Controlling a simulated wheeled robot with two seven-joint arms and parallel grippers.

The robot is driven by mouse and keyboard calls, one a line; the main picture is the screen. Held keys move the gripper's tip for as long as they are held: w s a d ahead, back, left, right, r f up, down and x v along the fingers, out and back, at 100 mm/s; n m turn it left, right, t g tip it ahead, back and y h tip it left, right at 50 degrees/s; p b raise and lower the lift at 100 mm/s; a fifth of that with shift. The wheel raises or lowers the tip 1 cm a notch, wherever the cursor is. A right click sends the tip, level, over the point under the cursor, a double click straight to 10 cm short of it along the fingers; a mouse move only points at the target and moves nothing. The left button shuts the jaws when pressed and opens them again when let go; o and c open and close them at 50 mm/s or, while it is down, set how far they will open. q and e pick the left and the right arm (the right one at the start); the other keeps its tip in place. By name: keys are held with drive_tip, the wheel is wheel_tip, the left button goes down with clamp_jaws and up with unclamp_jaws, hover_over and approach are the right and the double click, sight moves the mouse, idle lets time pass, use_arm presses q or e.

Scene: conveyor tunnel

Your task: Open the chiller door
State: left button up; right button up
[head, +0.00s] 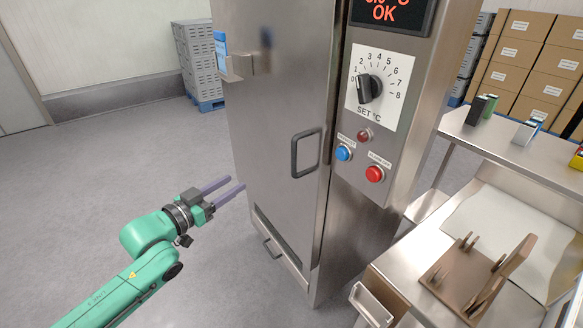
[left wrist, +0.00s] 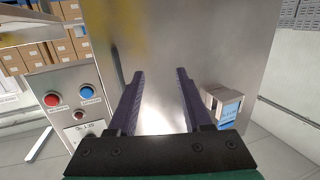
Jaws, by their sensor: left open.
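The chiller is a tall steel cabinet in the middle of the head view. Its door (head: 270,120) looks closed, with a dark upright bar handle (head: 306,152) near the door's right edge. My left gripper (head: 226,190) is open and empty, to the left of the handle and apart from it. My right gripper is in neither view.
Right of the door, a control panel holds a dial (head: 369,88), a blue button (head: 343,152) and a red button (head: 374,174). A steel bench (head: 520,150) and stacked cartons (head: 525,60) stand at right. Grey crates (head: 198,60) stand behind. The floor at left is clear.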

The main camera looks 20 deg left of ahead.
sight(292, 154)
use_arm(q)
drive_tip(key=s+d+r+m+h, duration=0.2)
drive_tip(key=s+d+r+h, duration=0.1)
drive_tip(key=d+r, duration=0.35)
drive_tip(key=p+x, duration=0.1)
drive_tip(key=x, duration=0.3)
drive_tip(key=p+x, duration=0.1)
drive_tip(key=x, duration=0.4)
drive_tip(key=f+p+x, duration=0.1)
drive_tip(key=x, duration=0.4)
drive_tip(key=shift+w+d, duration=0.3)
drive_tip(key=shift+w, duration=0.1)
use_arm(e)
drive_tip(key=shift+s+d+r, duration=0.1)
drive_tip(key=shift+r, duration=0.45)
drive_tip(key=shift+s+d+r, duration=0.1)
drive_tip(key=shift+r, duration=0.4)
use_arm(q)
drive_tip(key=shift+s, duration=0.1)
clamp_jaws()
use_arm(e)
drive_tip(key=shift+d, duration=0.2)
